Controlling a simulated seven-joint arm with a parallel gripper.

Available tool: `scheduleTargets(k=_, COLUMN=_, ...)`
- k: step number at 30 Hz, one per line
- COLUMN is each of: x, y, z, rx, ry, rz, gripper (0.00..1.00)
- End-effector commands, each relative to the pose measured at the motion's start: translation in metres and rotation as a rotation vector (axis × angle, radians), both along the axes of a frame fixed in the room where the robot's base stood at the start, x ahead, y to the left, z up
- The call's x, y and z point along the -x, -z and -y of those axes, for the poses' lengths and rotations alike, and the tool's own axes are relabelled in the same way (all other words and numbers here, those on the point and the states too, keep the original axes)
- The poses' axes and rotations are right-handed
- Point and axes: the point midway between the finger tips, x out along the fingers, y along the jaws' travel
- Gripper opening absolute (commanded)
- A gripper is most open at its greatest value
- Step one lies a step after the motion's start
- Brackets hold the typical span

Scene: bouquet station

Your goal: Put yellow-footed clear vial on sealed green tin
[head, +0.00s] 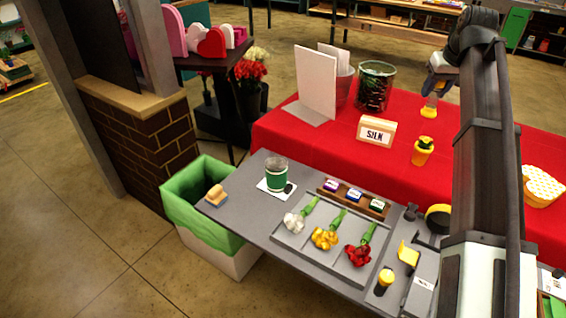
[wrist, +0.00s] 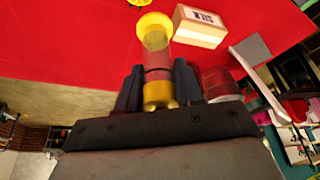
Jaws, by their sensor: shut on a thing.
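The clear vial (head: 428,111) has a yellow foot and hangs upright in my gripper (head: 439,77) above the red table. In the wrist view, the vial (wrist: 156,58) sits between the two dark fingers of my gripper (wrist: 158,82), which is shut on it. Its yellow foot points away from the palm, and red cloth shows through its clear body. A green-banded container (head: 276,175) stands on a white card on the grey bench. A small green-labelled container (head: 377,206) is in the wooden rack. I cannot tell for certain which is the sealed green tin.
A tray (head: 292,243) holds three flowers. A green-lined bin (head: 205,205) is left of the bench.

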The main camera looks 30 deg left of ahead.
Motion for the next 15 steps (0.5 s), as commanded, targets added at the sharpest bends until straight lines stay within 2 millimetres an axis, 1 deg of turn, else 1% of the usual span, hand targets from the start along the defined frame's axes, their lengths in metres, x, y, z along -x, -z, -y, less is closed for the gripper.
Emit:
scheduleTargets(k=1, x=0.009, y=0.0, z=-0.022, rx=0.0, ry=-0.047, rz=0.0, gripper=0.0)
scheduleTargets(k=2, x=0.013, y=0.0, z=-0.032, rx=0.0, ry=-0.073, rz=0.0, gripper=0.0)
scheduleTargets(k=3, x=0.02, y=0.0, z=-0.047, rx=0.0, ry=-0.108, rz=-0.001, gripper=0.0)
scheduleTargets(k=8, x=0.049, y=0.0, z=-0.104, rx=0.001, ry=-0.249, rz=-0.002, gripper=0.0)
scheduleTargets(k=9, x=0.057, y=0.0, z=-0.117, rx=0.001, ry=-0.284, rz=-0.002, gripper=0.0)
scheduleTargets(k=11, x=0.07, y=0.0, z=-0.138, rx=0.001, ry=-0.336, rz=-0.003, gripper=0.0)
scheduleTargets(k=15, x=0.101, y=0.0, z=-0.183, rx=0.0, ry=-0.46, rz=-0.002, gripper=0.0)
